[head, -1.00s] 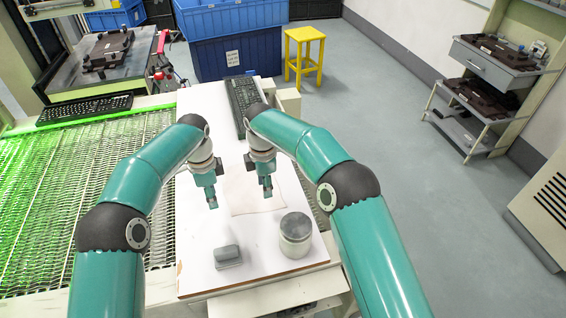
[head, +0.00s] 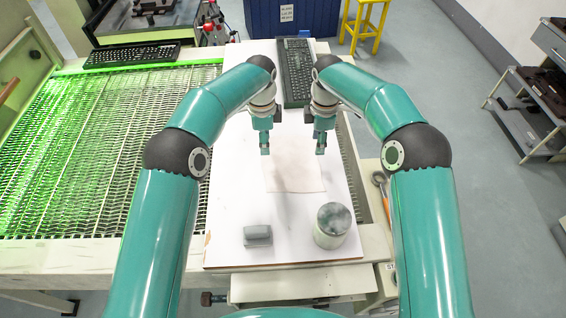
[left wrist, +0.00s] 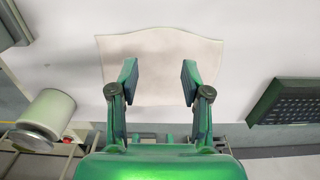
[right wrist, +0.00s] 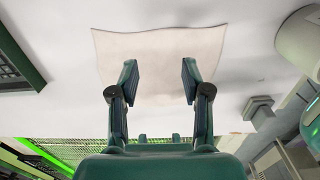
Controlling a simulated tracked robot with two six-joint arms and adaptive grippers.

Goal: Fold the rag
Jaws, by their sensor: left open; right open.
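The rag (head: 293,178) is a pale pinkish-beige cloth lying flat on the white board, roughly square. It also shows in the left wrist view (left wrist: 160,62) and in the right wrist view (right wrist: 158,52). My left gripper (head: 265,152) is open and empty over the rag's far left part. My right gripper (head: 320,152) is open and empty over its far right part. In both wrist views the fingers of the left gripper (left wrist: 160,85) and of the right gripper (right wrist: 159,82) stand apart with the cloth visible between them. Neither grips the cloth.
A grey block (head: 257,236) and a round metal-topped canister (head: 332,225) stand on the board (head: 225,225) nearer than the rag. A black keyboard (head: 295,75) lies at the far end. A green-lit mesh conveyor (head: 100,150) is at the left.

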